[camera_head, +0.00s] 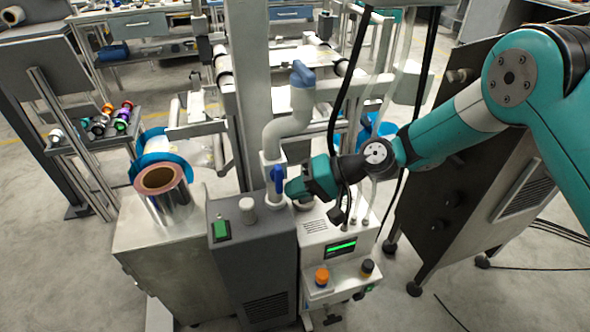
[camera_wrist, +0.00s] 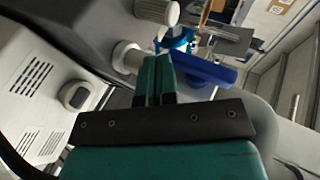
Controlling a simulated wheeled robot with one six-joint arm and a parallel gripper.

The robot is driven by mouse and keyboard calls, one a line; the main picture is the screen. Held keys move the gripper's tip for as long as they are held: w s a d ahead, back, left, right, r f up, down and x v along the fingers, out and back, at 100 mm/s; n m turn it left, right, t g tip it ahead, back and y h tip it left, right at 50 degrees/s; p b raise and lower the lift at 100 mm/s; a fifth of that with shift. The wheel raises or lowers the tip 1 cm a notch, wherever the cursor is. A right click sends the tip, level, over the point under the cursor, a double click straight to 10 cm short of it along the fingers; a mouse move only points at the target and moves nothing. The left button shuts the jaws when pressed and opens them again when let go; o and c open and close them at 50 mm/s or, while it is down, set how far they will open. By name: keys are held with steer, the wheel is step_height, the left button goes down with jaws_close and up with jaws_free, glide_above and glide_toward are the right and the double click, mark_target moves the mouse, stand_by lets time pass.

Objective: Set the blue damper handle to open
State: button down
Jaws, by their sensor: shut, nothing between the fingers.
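The blue damper handle (camera_head: 278,179) is on the lower part of the pale vertical pipe, above the dark grey cabinet. In the head view it points roughly upright, along the pipe. In the wrist view the handle (camera_wrist: 212,71) lies just beyond and to the right of my fingertips, partly hidden by them. My gripper (camera_head: 290,188) is shut and empty, with its tips close to the handle's right side. In the wrist view the two teal fingers (camera_wrist: 154,72) are together. I cannot tell whether they touch the handle.
The pale pipe (camera_head: 285,130) bends upward to a blue-grey fitting (camera_head: 302,76). The dark grey cabinet (camera_head: 250,255) has a green switch and a pale knob (camera_head: 247,204). A white control box (camera_head: 340,246) stands below my wrist. A film roll (camera_head: 165,190) is at left. Black cables hang close by.

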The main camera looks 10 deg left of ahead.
stand_by(0.4)
steer(key=w+d+r+p, duration=0.1)
steer(key=w+d+r, duration=0.1)
steer(key=d, duration=0.5)
steer(key=w+d+r, duration=0.1)
steer(key=w+d, duration=0.1)
steer(key=d, duration=0.4)
steer(key=s+d+r+n+t+h, duration=0.1)
steer(key=s+d+r+h, duration=0.1)
steer(key=s+r, duration=0.4)
steer(key=s+d+r+n+h, duration=0.1)
steer(key=s+d+r+h, duration=0.2)
steer(key=r, duration=0.5)
steer(key=s+d+r+t+h, duration=0.15)
steer(key=s+d, duration=0.25)
steer(key=s, duration=0.4)
steer(key=s+d+r+h, duration=0.1)
steer(key=s+d+r, duration=0.2)
steer(key=s+d, duration=0.35)
step_height(320, 180, up, 13)
steer(key=s+a+p, duration=0.1)
steer(key=p, duration=1.2)
steer(key=shift+a+p, duration=0.35)
steer(key=shift+a, duration=0.05)
steer(key=shift+f, duration=0.15)
